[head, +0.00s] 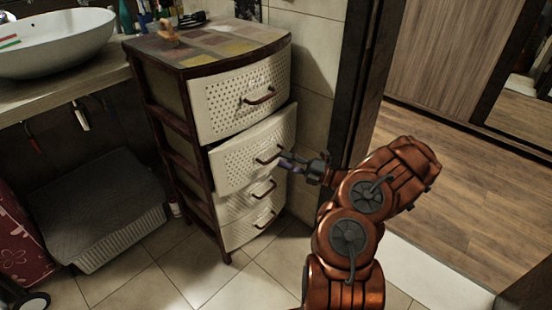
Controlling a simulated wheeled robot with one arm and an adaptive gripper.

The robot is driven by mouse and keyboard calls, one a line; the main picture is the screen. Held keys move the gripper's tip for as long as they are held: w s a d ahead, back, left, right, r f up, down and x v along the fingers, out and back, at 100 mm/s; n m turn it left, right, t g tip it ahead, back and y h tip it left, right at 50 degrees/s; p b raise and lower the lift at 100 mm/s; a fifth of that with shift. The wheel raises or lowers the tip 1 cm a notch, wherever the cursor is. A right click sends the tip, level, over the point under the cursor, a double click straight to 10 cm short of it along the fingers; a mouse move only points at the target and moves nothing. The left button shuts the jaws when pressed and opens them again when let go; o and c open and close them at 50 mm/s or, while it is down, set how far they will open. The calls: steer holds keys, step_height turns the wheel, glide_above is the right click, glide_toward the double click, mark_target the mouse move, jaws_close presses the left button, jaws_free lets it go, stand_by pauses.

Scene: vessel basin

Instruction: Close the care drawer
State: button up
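The drawer unit (172,120) has a dark brown frame and several cream perforated drawers with brown handles. I cannot tell from any label which one is the care drawer. My gripper (287,161) is at the right end of the second drawer's handle (268,156), close to it or touching it. The fingertips are small and dark here, so I cannot tell whether they are open or shut on the handle.
A white basin (55,42) stands on a counter (70,86) at the left. Below it is a grey lidded basket (110,235). Bottles and small items stand on and behind the unit's top. A dark door frame (358,75) rises right of the unit. Tiled floor in front is clear.

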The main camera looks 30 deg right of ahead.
mark_target(276, 157)
steer(key=shift+b+x, duration=0.3)
steer(key=shift+x, duration=1.65)
jaws_close()
